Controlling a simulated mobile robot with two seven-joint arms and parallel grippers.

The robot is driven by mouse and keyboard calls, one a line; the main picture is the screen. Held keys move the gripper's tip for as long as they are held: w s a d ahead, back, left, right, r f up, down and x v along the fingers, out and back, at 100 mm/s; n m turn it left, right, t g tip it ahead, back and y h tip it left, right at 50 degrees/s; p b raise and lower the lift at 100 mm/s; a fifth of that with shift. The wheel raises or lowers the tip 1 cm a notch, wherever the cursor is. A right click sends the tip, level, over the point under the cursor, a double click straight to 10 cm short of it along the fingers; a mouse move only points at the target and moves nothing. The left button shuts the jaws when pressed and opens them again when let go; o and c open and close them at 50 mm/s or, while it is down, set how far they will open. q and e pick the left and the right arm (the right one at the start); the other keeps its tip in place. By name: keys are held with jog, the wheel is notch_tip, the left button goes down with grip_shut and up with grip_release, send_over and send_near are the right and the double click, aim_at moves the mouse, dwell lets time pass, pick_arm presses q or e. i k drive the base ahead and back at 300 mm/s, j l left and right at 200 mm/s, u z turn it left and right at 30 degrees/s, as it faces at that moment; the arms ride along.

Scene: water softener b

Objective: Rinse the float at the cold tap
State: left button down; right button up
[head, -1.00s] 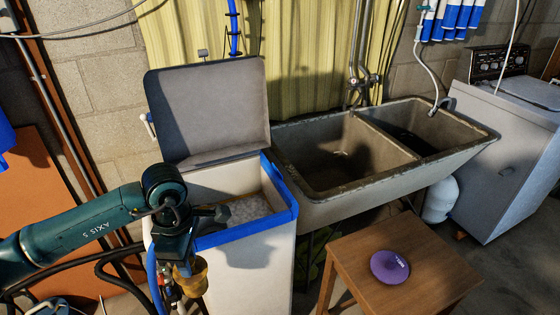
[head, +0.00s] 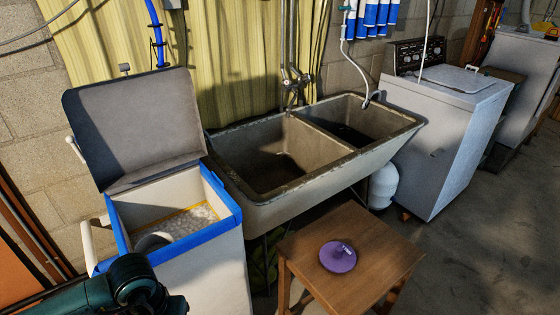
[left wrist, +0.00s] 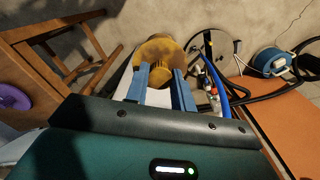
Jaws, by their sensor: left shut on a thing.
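In the left wrist view my left gripper (left wrist: 163,82) is shut on the float (left wrist: 160,53), a yellow-brown, dirty-looking round piece between the blue fingers. In the head view only part of my left arm shows at the lower left; the gripper and float are out of that frame. The taps (head: 296,86) stand on the wall pipes above the left basin of the concrete double sink (head: 262,209); I cannot tell which is the cold one. My right gripper is in neither view.
The open softener tank (head: 205,262) with pale salt stands left of the sink, its grey lid (head: 135,125) raised. A purple disc (head: 338,256) lies on the wooden stool (head: 385,235) in front. A washing machine (head: 440,130) stands right. Hoses and cables (left wrist: 220,85) lie near the float.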

aim_at(306, 78)
jog(key=l, duration=0.9)
jog(key=k+l+u, duration=0.1)
jog(key=l, duration=0.85)
jog(key=i+l, duration=0.1)
jog(key=l, duration=0.35)
jog(key=l+u, duration=0.1)
jog(key=l, duration=0.4)
jog(key=i+l, duration=0.1)
jog(key=l, duration=0.2)
jog(key=i+l, duration=0.15)
jog(key=l, duration=0.15)
jog(key=i+l+u, duration=0.1)
jog(key=l, duration=0.2)
jog(key=i+l+u, duration=0.15)
jog(key=i+l, duration=0.55)
jog(key=l, duration=0.15)
jog(key=i+l, duration=0.1)
jog(key=i, duration=0.35)
